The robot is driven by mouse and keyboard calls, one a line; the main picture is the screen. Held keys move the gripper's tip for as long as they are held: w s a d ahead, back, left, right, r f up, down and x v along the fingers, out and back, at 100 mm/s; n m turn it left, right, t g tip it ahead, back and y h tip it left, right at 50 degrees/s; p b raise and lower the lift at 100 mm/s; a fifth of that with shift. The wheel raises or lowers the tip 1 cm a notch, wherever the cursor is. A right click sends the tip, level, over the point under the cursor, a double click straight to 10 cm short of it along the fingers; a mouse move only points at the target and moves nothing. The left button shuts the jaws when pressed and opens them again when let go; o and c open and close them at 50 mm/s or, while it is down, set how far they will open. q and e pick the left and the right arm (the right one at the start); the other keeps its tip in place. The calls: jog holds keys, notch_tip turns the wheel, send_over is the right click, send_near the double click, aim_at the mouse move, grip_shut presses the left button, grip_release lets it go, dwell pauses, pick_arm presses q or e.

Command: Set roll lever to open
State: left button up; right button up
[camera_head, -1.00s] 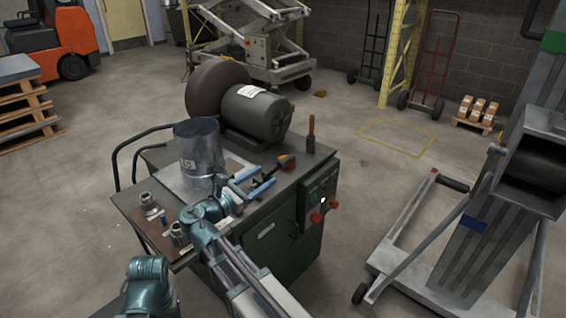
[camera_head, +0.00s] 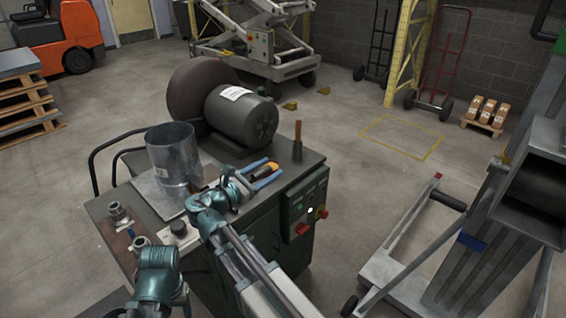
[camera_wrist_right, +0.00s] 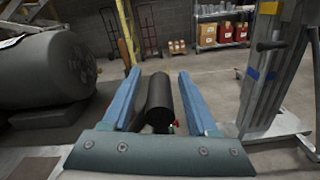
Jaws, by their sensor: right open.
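My right gripper (camera_head: 262,178), with blue fingers, is over the near right part of the green machine's top (camera_head: 308,160). In the head view a short handle with an orange part (camera_head: 264,168) shows at the fingers; I take it for the roll lever. In the right wrist view the open fingers (camera_wrist_right: 160,95) have a black cylinder (camera_wrist_right: 158,103) between them, probably its grip. I see gaps on both sides of it. Its lower end is hidden. A teal joint of my left arm shows at the bottom left, but no left gripper fingers are visible.
A sheet-metal cylinder (camera_head: 173,158) stands on a plate left of the gripper. A motor (camera_head: 241,115) lies behind, and a wooden handle (camera_head: 297,140) stands upright nearby. Red buttons (camera_head: 302,229) are on the front panel. A lifter (camera_head: 480,235) stands right, with floor between.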

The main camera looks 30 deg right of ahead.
jog(key=shift+w+d, duration=0.15)
jog(key=shift+d, duration=0.25)
grip_shut()
dwell(1.2)
